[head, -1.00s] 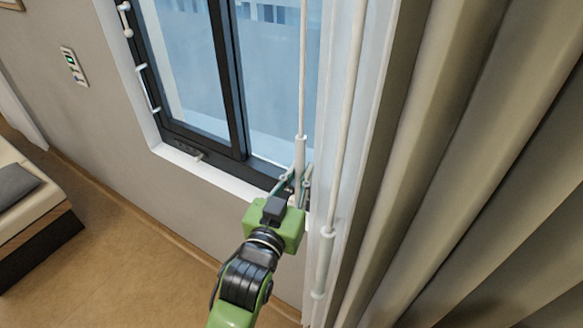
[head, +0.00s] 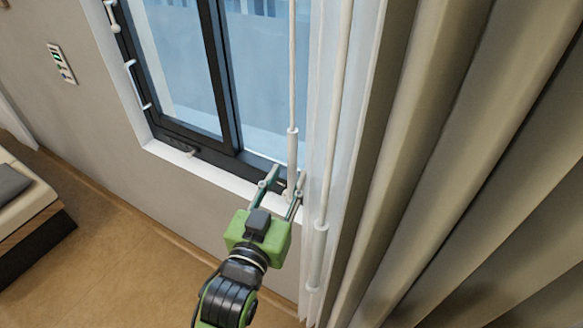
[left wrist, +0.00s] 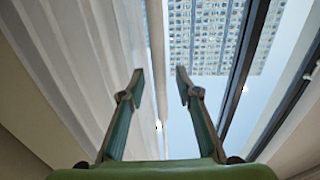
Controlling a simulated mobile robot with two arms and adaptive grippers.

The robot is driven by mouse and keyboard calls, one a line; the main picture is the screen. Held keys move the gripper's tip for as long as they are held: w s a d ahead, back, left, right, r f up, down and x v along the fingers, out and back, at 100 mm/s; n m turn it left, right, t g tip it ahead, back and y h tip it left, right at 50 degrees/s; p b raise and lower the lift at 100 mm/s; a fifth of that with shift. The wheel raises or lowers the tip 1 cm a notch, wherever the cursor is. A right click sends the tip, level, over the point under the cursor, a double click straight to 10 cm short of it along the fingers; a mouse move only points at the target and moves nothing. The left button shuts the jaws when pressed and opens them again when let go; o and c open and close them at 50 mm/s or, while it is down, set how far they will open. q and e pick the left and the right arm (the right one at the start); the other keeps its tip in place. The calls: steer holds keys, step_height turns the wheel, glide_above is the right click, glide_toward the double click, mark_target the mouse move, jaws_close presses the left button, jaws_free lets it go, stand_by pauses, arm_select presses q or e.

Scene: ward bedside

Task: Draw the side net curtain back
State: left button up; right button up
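The white net curtain (head: 329,110) hangs gathered at the right side of the window in the head view. It also fills the left of the left wrist view (left wrist: 75,60) as pale folds. A thin white draw rod (head: 293,70) with a thicker handle (head: 292,150) hangs at the net's left edge. A pale rod (left wrist: 156,60) also shows between the fingertips in the left wrist view. My left gripper (head: 286,176) is open, its fingers apart near the handle's lower end; contact cannot be told. My right gripper is out of view.
A second rod with a handle (head: 319,250) hangs just right of my left gripper. Heavy beige curtains (head: 450,150) fill the right. The dark-framed window (head: 226,90) and white sill (head: 170,155) lie behind. A bed (head: 30,215) stands far left. The floor between is clear.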

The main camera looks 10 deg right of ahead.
arm_select(q)
steer(key=v, duration=0.8)
